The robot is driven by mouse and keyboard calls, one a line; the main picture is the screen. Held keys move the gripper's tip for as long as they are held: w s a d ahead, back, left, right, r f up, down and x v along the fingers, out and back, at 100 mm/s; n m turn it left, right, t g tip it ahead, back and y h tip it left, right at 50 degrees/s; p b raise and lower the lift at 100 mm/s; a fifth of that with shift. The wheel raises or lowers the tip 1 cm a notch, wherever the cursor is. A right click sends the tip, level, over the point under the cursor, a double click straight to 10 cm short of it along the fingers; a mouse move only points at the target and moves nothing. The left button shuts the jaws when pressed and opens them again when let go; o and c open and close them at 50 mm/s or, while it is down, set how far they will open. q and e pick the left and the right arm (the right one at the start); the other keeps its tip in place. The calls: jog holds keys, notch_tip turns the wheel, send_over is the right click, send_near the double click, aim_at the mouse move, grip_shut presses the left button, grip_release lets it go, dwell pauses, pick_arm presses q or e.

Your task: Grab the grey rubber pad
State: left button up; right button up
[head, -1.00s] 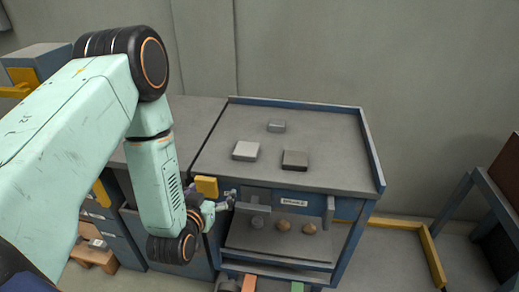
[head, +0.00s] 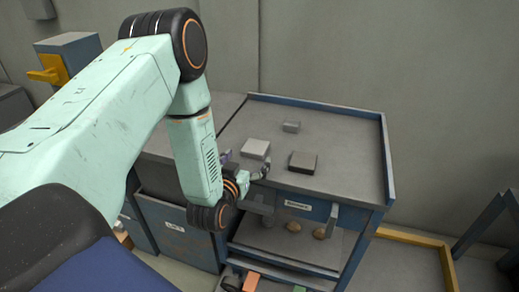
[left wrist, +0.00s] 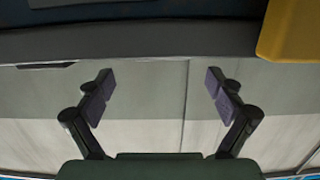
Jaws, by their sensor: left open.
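Three flat blocks lie on the grey top of the blue-framed cart (head: 345,160): a light grey one (head: 256,149), a darker grey-brown one (head: 303,162) and a small grey one (head: 291,126) farther back. I cannot tell for sure which is the grey rubber pad. My left gripper (head: 246,170) is at the cart's front left edge, just in front of the light grey block; I cannot tell whether it touches it. In the left wrist view its two fingers (left wrist: 160,88) are wide apart with nothing between them. My right gripper is not in view.
Below the top is a labelled blue drawer front (head: 298,205), with a shelf holding several rounded pieces. A grey bench adjoins on the left. A raised rim borders the back and right of the cart top. The top's right part is clear.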

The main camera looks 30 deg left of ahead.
aim_at(252, 153)
pick_arm(q)
jog(key=x, duration=0.1)
jog(key=b+x, duration=0.1)
jog(key=x, duration=0.2)
jog(key=shift+w+a+f+b, duration=0.1)
jog(key=shift+w+f+b, duration=0.15)
jog(key=shift+f+b, duration=0.1)
jog(key=shift+w+a, duration=0.1)
jog(key=shift+w, duration=0.25)
jog(key=shift+w+a+f, duration=0.1)
jog(key=shift+w+a, duration=0.1)
jog(key=shift+w, duration=0.1)
jog(key=shift+d, duration=0.15)
jog(key=shift+c, duration=0.4)
jog(key=shift+c, duration=0.7)
jog(key=c, duration=1.1)
